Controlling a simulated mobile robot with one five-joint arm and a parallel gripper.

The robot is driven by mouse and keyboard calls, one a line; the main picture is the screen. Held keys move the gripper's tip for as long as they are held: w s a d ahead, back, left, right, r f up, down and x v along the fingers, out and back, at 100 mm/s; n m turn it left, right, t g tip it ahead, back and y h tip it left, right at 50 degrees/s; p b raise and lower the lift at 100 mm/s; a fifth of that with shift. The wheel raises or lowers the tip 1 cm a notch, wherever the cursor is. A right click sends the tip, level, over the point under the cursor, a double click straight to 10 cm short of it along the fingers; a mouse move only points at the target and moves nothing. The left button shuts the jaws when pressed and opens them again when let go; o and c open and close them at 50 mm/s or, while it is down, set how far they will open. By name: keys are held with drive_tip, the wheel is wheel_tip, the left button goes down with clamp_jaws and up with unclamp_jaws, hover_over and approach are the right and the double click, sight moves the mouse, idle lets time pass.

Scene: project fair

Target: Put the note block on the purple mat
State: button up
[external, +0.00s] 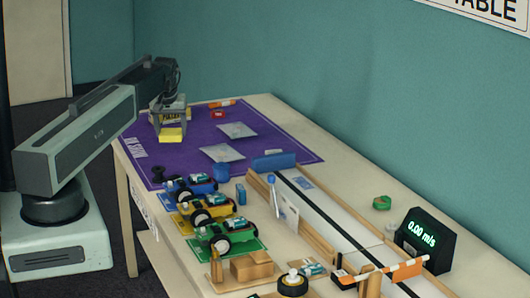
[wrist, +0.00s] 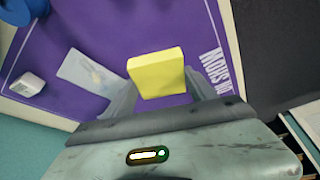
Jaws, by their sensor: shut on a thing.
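The yellow note block (external: 171,135) is held between the fingers of my gripper (external: 169,122), over the left part of the purple mat (external: 262,139). In the wrist view the block (wrist: 156,74) sits between the two grey fingers, with the purple mat (wrist: 110,25) behind it. My gripper (wrist: 157,92) is shut on it. The mat's white lettering is to the right of the block in the wrist view. I cannot tell whether the block's underside touches the mat.
Two clear packets (external: 237,130) (external: 222,153), a red item (external: 219,115) and an orange-and-white item (external: 222,103) lie on the mat. A black piece (external: 157,173) is near its front edge. Model cars (external: 207,207) and a track (external: 310,212) stand to the right.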

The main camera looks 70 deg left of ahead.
sight(170, 136)
wheel_tip(170, 136, down, 8)
drive_tip(key=b, duration=0.6)
drive_tip(key=shift+f+b, duration=0.2)
drive_tip(key=shift+b, duration=0.2)
drive_tip(key=shift+r, duration=0.2)
drive_tip(key=shift+f, duration=0.15)
drive_tip(key=o, duration=1.4)
drive_tip(key=shift+r+p, duration=0.45)
drive_tip(key=shift+p, duration=0.05)
drive_tip(key=p+v, duration=1)
drive_tip(key=v, duration=0.1)
drive_tip(key=shift+s+d+r+p, duration=0.1)
drive_tip(key=shift+d+r+p, duration=0.2)
drive_tip(key=shift+p, duration=0.1)
drive_tip(key=shift+f, duration=0.15)
